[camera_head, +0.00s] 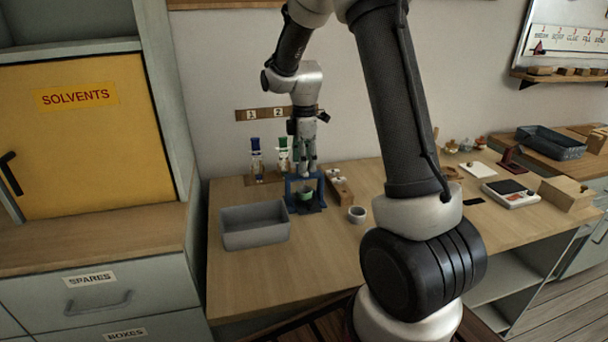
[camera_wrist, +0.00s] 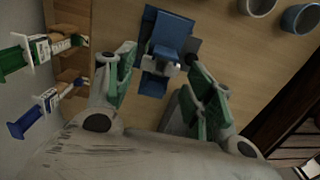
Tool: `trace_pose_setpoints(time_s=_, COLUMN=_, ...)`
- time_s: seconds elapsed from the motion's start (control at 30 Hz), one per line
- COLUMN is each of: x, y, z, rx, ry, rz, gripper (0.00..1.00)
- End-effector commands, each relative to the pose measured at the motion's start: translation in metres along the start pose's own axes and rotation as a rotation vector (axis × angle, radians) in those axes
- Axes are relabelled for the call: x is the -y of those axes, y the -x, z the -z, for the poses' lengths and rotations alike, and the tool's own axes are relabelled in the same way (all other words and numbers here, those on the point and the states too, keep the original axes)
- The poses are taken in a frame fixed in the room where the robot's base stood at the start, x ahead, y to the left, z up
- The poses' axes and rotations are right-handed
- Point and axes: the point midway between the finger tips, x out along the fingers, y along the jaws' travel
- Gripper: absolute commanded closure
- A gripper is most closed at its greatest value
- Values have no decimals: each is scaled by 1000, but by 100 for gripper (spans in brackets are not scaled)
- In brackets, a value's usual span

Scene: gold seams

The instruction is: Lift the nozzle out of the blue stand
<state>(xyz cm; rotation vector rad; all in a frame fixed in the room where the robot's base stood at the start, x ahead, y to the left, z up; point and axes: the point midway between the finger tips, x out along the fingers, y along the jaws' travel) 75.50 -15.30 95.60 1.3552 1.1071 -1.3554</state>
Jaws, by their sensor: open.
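The blue stand (camera_head: 290,190) is on the wooden table below my gripper (camera_head: 307,172). It also shows in the wrist view (camera_wrist: 172,33), between and beyond my fingers. A small pale grey piece (camera_wrist: 163,57), which looks like the nozzle, sits at the stand between the fingertips. My gripper (camera_wrist: 160,68) is open, pointing down, with its green-padded fingers on either side of this piece. I cannot tell whether either finger touches it. A small green cup-like thing (camera_head: 306,195) shows low in the stand. The nozzle's lower part is hidden.
Blue and green syringes (camera_head: 256,157) stand in a rack left of the stand. A grey bin (camera_head: 254,236) is at front left. The table front is clear.

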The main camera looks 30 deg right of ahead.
Motion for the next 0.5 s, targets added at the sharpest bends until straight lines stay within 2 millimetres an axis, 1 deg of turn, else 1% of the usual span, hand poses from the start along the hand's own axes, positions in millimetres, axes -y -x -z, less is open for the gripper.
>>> trace_pose_setpoints(time_s=0.5, x=0, y=-23, z=0, rx=0, ry=0, rz=1, gripper=46)
